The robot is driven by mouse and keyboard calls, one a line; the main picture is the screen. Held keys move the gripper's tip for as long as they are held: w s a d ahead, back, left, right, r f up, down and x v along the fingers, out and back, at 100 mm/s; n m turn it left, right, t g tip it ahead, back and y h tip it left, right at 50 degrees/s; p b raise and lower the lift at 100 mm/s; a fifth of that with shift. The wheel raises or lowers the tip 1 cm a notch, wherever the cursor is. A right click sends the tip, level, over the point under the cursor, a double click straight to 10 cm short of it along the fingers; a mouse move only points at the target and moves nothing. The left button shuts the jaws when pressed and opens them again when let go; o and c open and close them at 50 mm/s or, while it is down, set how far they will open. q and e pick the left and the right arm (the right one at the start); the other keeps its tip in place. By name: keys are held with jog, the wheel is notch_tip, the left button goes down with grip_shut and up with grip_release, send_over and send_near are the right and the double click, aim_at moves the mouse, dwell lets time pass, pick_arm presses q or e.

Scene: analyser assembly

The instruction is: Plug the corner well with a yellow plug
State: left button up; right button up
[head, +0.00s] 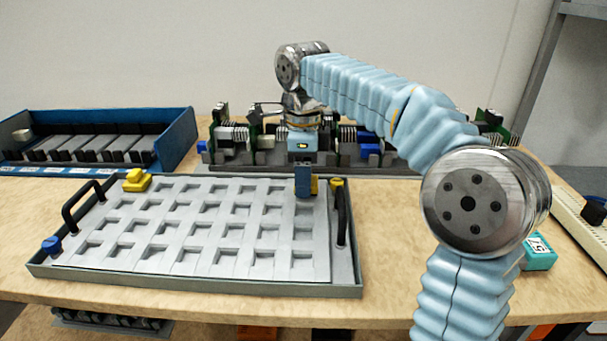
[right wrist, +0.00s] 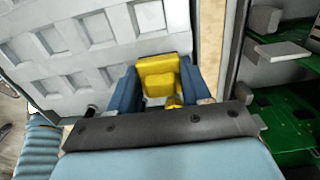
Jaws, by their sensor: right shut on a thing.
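A grey tray (head: 345,285) with rows of square wells lies on the table. My right gripper (head: 306,182) is shut on a yellow plug (head: 314,186) at the tray's far right corner. In the right wrist view, the blue fingers (right wrist: 166,86) sit on both sides of the yellow plug (right wrist: 162,70). The fingers partly hide the plug in the head view, and I cannot tell whether it touches the well. Another yellow plug (head: 136,181) sits at the tray's far left corner. My left gripper is not in view.
A small yellow piece (head: 337,183) is by the tray's right black handle (head: 342,215). A blue piece (head: 51,245) sits on the left rim. Circuit boards (head: 240,140) stand behind the tray. A blue bin (head: 180,135) is at the left, a teal block (head: 540,252) at the right.

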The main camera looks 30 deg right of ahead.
jog(key=shift+f, duration=0.35)
dwell(0.7)
jog(key=o, duration=1.3)
jog(key=shift+f, duration=0.1)
jog(key=shift+s, duration=0.1)
jog(key=c, duration=0.4)
jog(key=shift+o, duration=0.2)
jog(key=shift+r, duration=0.25)
jog(key=shift+r+p, duration=1)
jog(key=shift+p, duration=0.15)
jog(key=shift+r, duration=0.9)
